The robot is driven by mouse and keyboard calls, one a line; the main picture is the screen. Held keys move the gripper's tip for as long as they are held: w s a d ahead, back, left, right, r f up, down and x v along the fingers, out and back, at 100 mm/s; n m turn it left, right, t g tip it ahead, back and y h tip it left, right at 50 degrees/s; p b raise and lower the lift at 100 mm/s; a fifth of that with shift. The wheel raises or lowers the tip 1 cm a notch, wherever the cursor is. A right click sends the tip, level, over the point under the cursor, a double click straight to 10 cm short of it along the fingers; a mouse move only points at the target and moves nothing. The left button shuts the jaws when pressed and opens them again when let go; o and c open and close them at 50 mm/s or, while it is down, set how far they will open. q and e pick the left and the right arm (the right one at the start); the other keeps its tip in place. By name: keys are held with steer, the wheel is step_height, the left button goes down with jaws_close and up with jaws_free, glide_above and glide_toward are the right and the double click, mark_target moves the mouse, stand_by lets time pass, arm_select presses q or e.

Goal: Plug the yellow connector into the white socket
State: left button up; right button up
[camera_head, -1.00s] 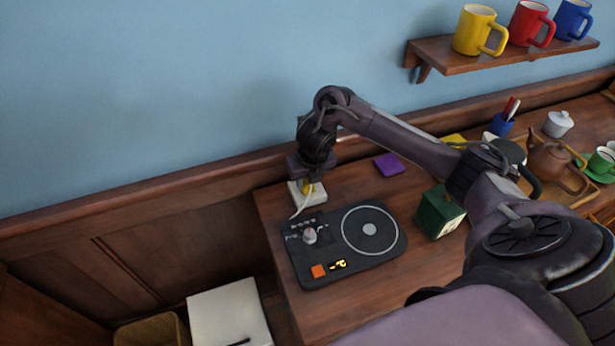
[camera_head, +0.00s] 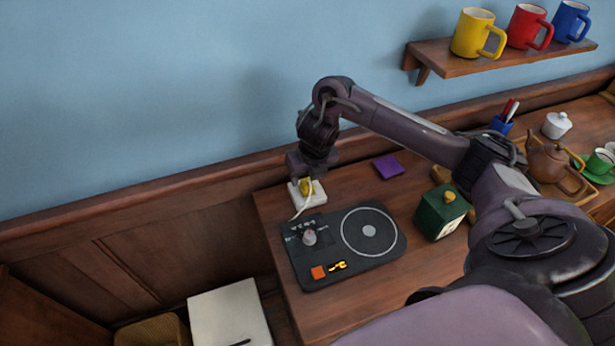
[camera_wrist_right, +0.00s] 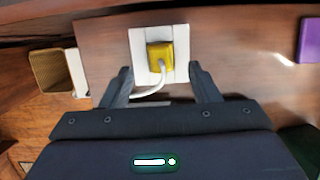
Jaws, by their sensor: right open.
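The yellow connector (camera_head: 306,187) sits in the white socket (camera_head: 295,195) at the back left of the desk, its white cable running out toward the front. In the right wrist view the yellow connector (camera_wrist_right: 160,55) lies flat against the middle of the white socket plate (camera_wrist_right: 181,38). My right gripper (camera_head: 307,176) is just above the connector. In the wrist view its two fingers (camera_wrist_right: 161,80) are spread apart, one on each side of the connector and clear of it. My left gripper does not show.
A black turntable-like panel (camera_head: 345,245) lies in front of the socket. A purple pad (camera_head: 388,167) and a green box (camera_head: 440,213) stand to the right. A teapot (camera_head: 549,160) is farther right. A shelf (camera_head: 470,56) with mugs hangs above. The desk's left edge is close to the socket.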

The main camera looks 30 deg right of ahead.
steer(key=p+v, duration=0.1)
steer(key=v, duration=0.3)
stand_by(0.5)
